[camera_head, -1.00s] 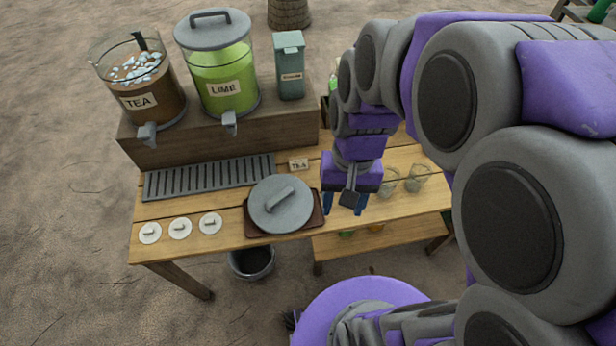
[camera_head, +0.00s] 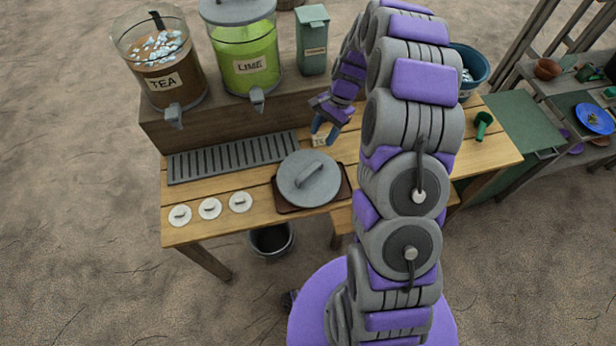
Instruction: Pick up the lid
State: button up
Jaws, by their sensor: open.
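A round grey lid (camera_head: 304,190) with a bar handle lies flat on a brown tray (camera_head: 342,196) at the front of the wooden table. My gripper (camera_head: 325,131) is open and empty, behind and slightly right of the lid, apart from it. Its blue fingers point down near a small label card (camera_head: 321,142) and partly cover it. The tea dispenser (camera_head: 165,75) at the back left has an open top with ice showing. The lime dispenser (camera_head: 243,55) beside it wears a similar grey lid.
A slotted drip grate (camera_head: 232,156) and several small white discs (camera_head: 210,208) lie left of the tray. A teal box (camera_head: 312,42) stands on the raised shelf. A blue bucket (camera_head: 468,70) and a green scoop (camera_head: 483,124) are at right. A dark bucket (camera_head: 272,240) sits below the table.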

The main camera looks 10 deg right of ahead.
jog(key=f, duration=0.2)
send_near(309, 170)
jog(key=shift+m, duration=0.4)
jog(key=b+x, duration=0.2)
jog(key=x, duration=0.3)
jog(key=shift+a+f, duration=0.2)
jog(key=shift+f, duration=0.3)
jog(key=shift+s+d+f, duration=0.1)
jog(key=shift+d+f, duration=0.35)
jog(key=shift+f, duration=0.05)
jog(key=b+x, duration=0.1)
jog(key=x, duration=0.3)
jog(key=shift+a+b, duration=0.2)
jog(key=shift+b, duration=0.1)
jog(key=shift+a, duration=0.55)
jog(key=shift+c, duration=0.5)
jog(key=shift+d, duration=0.65)
jog(key=c, duration=0.4)
jog(key=shift+d, duration=0.15)
jog(key=c, duration=0.3)
grip_shut()
jog(key=shift+a+r, duration=0.1)
jog(key=shift+a, duration=0.55)
